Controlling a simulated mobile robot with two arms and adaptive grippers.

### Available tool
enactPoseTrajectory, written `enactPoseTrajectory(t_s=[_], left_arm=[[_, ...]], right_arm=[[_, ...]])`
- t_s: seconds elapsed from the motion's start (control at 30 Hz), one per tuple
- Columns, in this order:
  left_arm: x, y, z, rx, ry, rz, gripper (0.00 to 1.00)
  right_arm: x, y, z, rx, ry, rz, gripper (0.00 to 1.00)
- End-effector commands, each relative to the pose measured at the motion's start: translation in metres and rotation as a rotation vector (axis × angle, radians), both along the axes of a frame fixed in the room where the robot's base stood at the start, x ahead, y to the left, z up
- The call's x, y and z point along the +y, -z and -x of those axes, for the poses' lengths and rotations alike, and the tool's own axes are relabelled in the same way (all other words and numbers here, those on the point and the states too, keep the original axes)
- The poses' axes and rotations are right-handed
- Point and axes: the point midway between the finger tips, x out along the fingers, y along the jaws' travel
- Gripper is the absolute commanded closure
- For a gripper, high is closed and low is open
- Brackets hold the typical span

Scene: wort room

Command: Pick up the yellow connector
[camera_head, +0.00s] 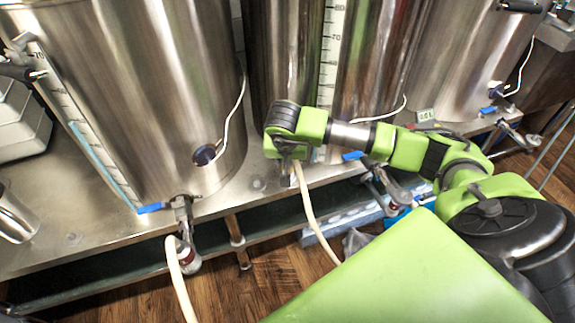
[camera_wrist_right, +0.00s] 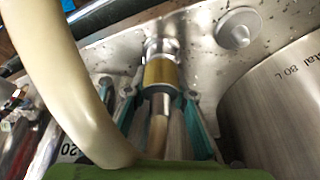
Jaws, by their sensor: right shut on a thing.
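The yellow connector (camera_wrist_right: 160,72) shows in the right wrist view as a short yellow band with a shiny metal fitting above it and a darker collar below. My right gripper (camera_wrist_right: 160,104) has its teal-padded fingers on either side of the connector's lower part and is shut on it. In the head view my right gripper (camera_head: 289,168) is at the front edge of the steel bench, below the middle tanks. There it hides the connector. A cream hose (camera_head: 311,212) hangs from beside it, and a large cream hose (camera_wrist_right: 62,80) crosses the left of the wrist view. My left gripper is not in view.
Large steel tanks (camera_head: 150,90) stand on the steel bench (camera_head: 75,225). A blue-handled valve (camera_head: 152,208) with another hose (camera_head: 180,285) is at the left. Under the bench are a shelf and a wooden floor (camera_head: 275,280). A tank (camera_wrist_right: 280,105) is close on the right in the wrist view.

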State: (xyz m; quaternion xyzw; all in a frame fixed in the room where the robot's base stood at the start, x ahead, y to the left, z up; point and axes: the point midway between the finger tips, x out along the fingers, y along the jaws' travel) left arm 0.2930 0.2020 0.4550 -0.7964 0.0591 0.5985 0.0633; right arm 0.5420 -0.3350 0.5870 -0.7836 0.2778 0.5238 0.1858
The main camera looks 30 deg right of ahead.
Motion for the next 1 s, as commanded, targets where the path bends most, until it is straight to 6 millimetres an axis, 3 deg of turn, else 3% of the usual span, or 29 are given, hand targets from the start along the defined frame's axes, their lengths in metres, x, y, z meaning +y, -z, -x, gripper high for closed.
enactPoseTrajectory(t_s=[0.27,0.47,0.77,1.0], left_arm=[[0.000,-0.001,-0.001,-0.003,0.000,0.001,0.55],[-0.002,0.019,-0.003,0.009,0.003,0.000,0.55],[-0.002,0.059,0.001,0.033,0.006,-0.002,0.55],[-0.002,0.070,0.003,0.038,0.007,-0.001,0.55]], right_arm=[[0.000,-0.008,-0.001,-0.002,0.000,0.001,1.00],[0.000,-0.036,-0.001,-0.004,-0.001,0.001,1.00],[0.009,-0.099,0.053,-0.005,-0.004,0.003,1.00],[0.020,-0.117,0.106,-0.002,-0.003,0.002,1.00]])
